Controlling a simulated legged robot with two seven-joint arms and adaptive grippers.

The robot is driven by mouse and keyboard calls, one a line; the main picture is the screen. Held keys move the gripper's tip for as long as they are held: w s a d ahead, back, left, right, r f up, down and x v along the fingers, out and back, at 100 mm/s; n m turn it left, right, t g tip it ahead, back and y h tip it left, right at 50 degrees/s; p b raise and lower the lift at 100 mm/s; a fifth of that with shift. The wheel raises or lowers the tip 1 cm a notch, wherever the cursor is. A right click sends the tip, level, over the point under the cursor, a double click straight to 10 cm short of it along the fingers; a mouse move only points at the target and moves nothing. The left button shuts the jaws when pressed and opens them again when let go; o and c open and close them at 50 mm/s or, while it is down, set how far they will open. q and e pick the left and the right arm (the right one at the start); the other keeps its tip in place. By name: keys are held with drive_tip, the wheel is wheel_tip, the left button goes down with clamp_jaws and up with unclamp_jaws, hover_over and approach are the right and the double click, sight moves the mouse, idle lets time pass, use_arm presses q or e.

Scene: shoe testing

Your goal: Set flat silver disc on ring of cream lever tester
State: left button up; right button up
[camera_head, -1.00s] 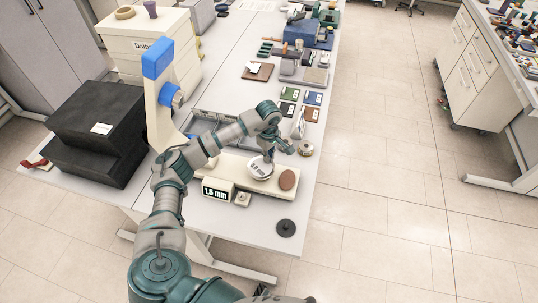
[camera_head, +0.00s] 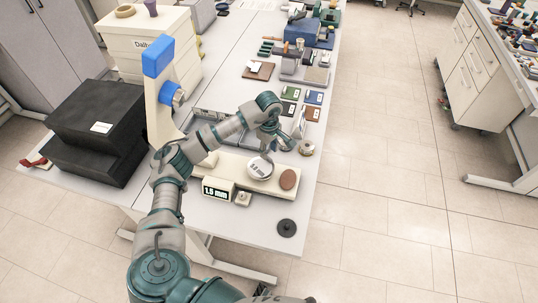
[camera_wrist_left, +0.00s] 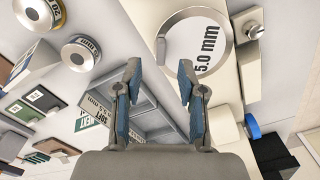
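The flat silver disc (camera_head: 260,169), labelled 5.0 mm, lies face up on the base (camera_head: 225,168) of the cream lever tester with the blue-topped lever. In the left wrist view the disc (camera_wrist_left: 203,50) has a silver rim around its white face; the ring under it is hidden. My left gripper (camera_head: 279,148) is above and just beyond the disc. In the wrist view its two fingers (camera_wrist_left: 158,82) are spread, with nothing between them, and are apart from the disc. My right gripper is not in view.
A brown oval pad (camera_head: 288,179) sits on the base beside the disc. A display (camera_head: 217,190) stands in front. A black disc (camera_head: 287,227) lies near the table edge. Two other discs (camera_wrist_left: 81,53) (camera_wrist_left: 38,12) and a grey divided tray (camera_wrist_left: 145,112) are close to the gripper.

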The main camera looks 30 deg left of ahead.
use_arm(q)
wheel_tip(320, 180, up, 8)
drive_tip(key=shift+r, duration=0.15)
idle(0.6)
